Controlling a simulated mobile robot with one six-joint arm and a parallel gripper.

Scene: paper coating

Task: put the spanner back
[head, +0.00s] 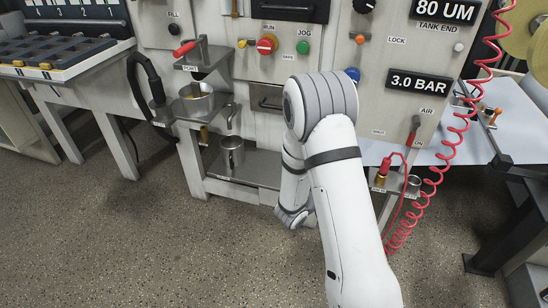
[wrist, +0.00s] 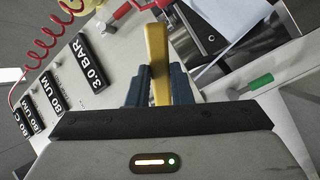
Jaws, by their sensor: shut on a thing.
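In the wrist view my gripper (wrist: 158,84) has its two dark blue fingers closed on a yellow bar, which I take to be the spanner (wrist: 156,48). The bar stands up between the fingers and its far end points away from my wrist. Its lower part is hidden between the fingers and behind my gripper body. In the head view my white arm reaches down in front of the machine, and neither my gripper nor the held spanner can be seen there. I cannot make out an empty holder for the spanner.
The machine front carries a red button (head: 267,44), a 3.0 BAR display (head: 419,82) and a red coiled hose (head: 462,125). A metal pot (head: 196,99) sits on a small shelf, with a metal mug (head: 231,153) below. The speckled floor at left is clear.

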